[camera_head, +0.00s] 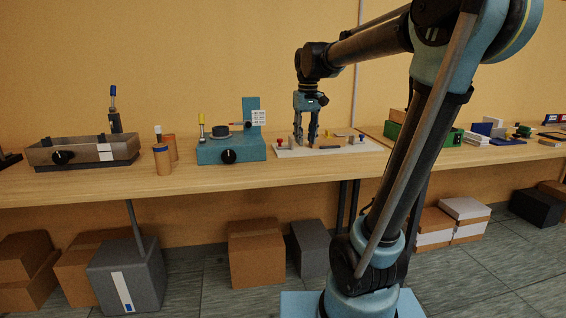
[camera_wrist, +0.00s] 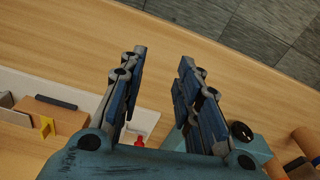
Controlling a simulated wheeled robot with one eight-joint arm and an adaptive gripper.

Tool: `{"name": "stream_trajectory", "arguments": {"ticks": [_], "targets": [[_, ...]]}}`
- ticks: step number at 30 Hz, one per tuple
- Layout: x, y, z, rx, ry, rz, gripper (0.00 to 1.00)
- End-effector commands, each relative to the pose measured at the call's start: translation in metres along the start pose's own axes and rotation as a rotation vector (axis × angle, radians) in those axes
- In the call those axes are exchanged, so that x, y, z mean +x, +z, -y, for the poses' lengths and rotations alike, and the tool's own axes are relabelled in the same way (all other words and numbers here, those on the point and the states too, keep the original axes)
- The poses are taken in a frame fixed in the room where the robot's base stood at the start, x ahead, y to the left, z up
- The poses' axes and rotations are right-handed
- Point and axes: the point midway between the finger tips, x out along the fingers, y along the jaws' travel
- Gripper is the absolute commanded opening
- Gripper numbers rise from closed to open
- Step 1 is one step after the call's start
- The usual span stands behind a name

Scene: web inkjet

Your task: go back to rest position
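My gripper (camera_head: 306,138) points down over the white board with small parts (camera_head: 290,152) on the wooden bench. In the wrist view its two blue fingers (camera_wrist: 158,85) stand apart with only bare bench top between their tips. It is open and holds nothing. My arm arches from the right side of the head view to the gripper. Whether the fingertips touch the board cannot be told.
A teal device with a black knob (camera_head: 228,150) stands left of the gripper, and a grey-brown tray box (camera_head: 82,152) farther left. A green box (camera_head: 440,136) stands to the right. Several cartons (camera_head: 255,255) lie under the bench (camera_head: 200,182). The bench's front strip is clear.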

Motion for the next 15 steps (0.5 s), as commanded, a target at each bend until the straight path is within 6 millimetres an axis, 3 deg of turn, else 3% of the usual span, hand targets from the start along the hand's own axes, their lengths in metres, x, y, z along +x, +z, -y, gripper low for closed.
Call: {"name": "stream_trajectory", "arguments": {"ticks": [3, 15], "targets": [[0.018, 0.039, -0.011, 0.04, 0.004, -0.015, 0.31], [0.094, 0.153, -0.03, 0.164, 0.018, -0.069, 0.31]]}}
